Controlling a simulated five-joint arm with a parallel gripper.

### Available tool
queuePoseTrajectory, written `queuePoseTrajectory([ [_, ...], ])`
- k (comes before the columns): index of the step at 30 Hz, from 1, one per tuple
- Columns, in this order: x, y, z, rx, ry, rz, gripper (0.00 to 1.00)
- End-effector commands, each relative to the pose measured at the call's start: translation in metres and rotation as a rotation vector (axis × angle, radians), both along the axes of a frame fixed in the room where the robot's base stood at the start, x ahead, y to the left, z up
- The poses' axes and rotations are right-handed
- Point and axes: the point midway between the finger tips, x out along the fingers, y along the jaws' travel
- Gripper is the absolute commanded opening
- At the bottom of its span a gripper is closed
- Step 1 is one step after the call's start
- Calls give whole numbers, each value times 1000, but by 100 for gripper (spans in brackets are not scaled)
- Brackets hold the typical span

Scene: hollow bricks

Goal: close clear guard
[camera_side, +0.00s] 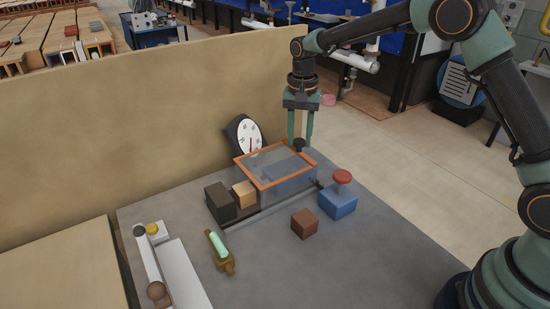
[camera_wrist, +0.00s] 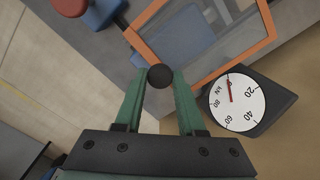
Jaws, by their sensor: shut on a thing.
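The clear guard (camera_side: 268,165) is a see-through panel in an orange frame. It stands over the grey bench and looks slightly tilted in the side view; how far it is closed I cannot tell. Its frame also shows in the wrist view (camera_wrist: 222,68). A round black knob (camera_wrist: 160,76) sits at the guard's corner. My gripper (camera_side: 299,140) points down there, its green fingers shut on the knob. In the wrist view the knob lies between the fingertips (camera_wrist: 160,80). A blue block (camera_wrist: 185,32) shows through the panel.
A dial gauge (camera_side: 246,136) stands behind the guard. A black block (camera_side: 219,203) and a wooden block (camera_side: 244,194) are at its left. A blue box with a red button (camera_side: 339,200) and a brown brick (camera_side: 305,223) are in front. The bench's front right is clear.

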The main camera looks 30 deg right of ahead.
Motion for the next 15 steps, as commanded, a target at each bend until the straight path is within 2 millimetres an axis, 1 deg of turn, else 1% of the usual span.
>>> queuePoseTrajectory([
  [1,0,15,2,1,-1,7,0],
  [6,0,55,2,0,0,7,0],
  [10,0,80,2,0,-1,5,0],
  [15,0,99,3,1,-1,4,0],
])
